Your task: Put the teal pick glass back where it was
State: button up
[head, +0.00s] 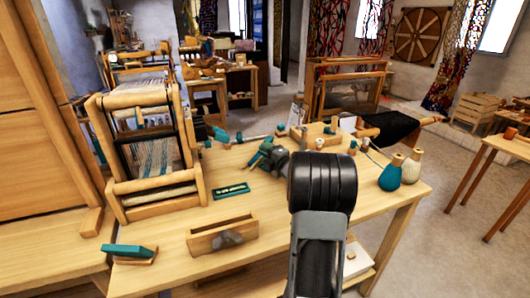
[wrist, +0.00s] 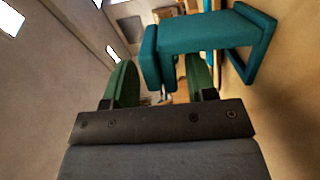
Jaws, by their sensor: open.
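The teal pick glass (wrist: 200,36) shows large in the wrist view, a teal frame with flat panels and an open loop on its right side. Its left end panel lies in the gap between my fingertips as seen there, and the right finger overlaps its lower part. My gripper (wrist: 161,82) is open, with a green pad on each side and a visible gap from the glass's panel to the left pad. In the head view my gripper (head: 262,157) is low over the middle of the table, and I cannot tell the glass apart from the green fingers there.
The worktable (head: 290,205) holds a small loom (head: 150,145) at left, a teal label plate (head: 231,190), an open wooden box (head: 222,236) and a teal-topped block (head: 128,252). Teal and cream cones (head: 391,173) stand at right. Bare tabletop lies between the label and box.

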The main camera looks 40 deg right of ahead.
jog(key=s, duration=1)
jog(key=shift+s, duration=0.3)
